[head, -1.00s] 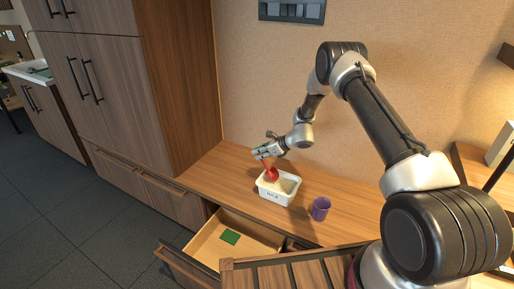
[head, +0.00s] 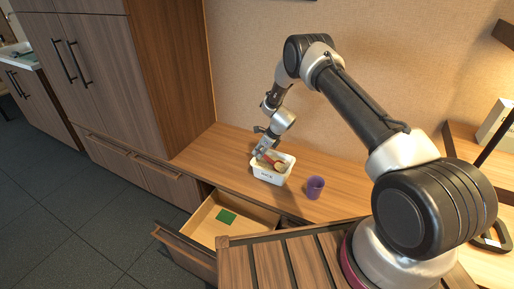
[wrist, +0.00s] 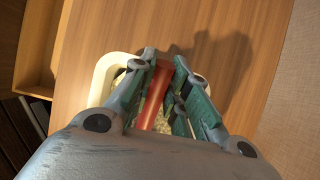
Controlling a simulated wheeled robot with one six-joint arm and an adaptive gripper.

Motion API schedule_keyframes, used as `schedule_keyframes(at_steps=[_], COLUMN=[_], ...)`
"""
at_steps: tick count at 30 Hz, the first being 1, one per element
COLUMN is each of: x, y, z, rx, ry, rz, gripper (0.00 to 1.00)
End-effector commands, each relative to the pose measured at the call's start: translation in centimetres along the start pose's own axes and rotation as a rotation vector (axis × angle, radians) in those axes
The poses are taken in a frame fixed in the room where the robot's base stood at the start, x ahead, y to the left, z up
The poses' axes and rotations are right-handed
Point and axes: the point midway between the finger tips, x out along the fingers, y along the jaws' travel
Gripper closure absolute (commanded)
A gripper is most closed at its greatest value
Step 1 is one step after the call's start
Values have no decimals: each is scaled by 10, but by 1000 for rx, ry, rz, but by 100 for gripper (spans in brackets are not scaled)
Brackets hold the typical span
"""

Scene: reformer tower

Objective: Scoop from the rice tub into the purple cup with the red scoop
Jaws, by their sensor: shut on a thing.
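The white rice tub (head: 268,177) stands on the wooden counter, with pale grain showing inside. My gripper (head: 263,154) is over the tub's back left side, shut on the handle of the red scoop (head: 270,159). The scoop slants down to the right, and its tan-looking end is at the tub's opening; whether that is rice in the bowl I cannot tell. In the wrist view the red handle (wrist: 155,95) lies between the fingers, above the tub (wrist: 104,70); the scoop's bowl is hidden there. The purple cup (head: 315,187) stands upright right of the tub, apart from it.
An open drawer (head: 208,220) with a green item (head: 226,216) inside lies in front of the counter. A tall wooden cabinet (head: 180,70) stands at the left. The counter (head: 235,138) behind and left of the tub is clear.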

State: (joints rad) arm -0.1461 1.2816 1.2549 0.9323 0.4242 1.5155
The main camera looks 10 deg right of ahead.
Motion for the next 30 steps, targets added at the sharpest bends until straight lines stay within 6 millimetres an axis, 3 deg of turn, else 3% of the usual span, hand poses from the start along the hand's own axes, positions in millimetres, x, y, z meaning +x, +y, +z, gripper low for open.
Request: schedule_keyframes(at_steps=[14,30], x=[6,-12], y=[1,0], z=[39,92], rx=[-8,0], ry=[343,470], rz=[-5,-3], gripper=[100,100])
